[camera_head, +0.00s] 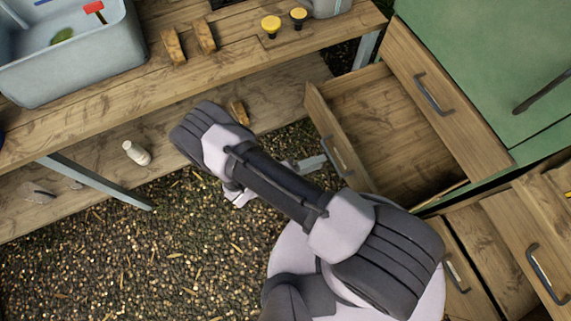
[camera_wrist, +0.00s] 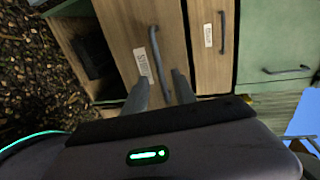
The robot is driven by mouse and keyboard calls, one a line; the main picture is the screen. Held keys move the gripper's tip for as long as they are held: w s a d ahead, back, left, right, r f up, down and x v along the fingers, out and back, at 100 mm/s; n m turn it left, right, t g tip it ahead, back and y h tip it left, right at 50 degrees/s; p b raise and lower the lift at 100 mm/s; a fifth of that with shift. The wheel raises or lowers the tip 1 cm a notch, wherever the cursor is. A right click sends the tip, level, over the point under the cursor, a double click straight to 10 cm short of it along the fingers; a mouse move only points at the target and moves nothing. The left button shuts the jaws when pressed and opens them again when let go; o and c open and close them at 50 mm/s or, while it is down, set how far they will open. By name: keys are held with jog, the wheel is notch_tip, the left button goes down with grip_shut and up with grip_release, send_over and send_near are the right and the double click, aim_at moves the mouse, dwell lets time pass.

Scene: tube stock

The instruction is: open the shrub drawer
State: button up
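In the wrist view, the two fingers of my gripper (camera_wrist: 161,78) are apart, in front of a wooden drawer front (camera_wrist: 120,25). Its dark bar handle (camera_wrist: 156,50) runs down between the fingertips; I cannot tell whether they touch it. A white label (camera_wrist: 143,66) beside the handle is too small to read with certainty, so I cannot confirm which drawer is the shrub one. Another wooden drawer front (camera_wrist: 203,72) with a handle (camera_wrist: 222,32) and label (camera_wrist: 208,35) is to the right. In the head view my arm hides most of my gripper.
In the head view, a wooden drawer (camera_head: 385,125) stands pulled out from the green cabinet (camera_head: 480,50). More drawers with handles (camera_head: 545,275) are at the lower right. A wooden bench (camera_head: 110,90) with a grey bin (camera_head: 75,60) is at the left. Gravel ground (camera_head: 120,255) is open below.

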jog(key=p+v, duration=0.1)
jog(key=v, duration=1)
jog(key=shift+a, duration=0.35)
jog(key=shift+s+r, duration=0.1)
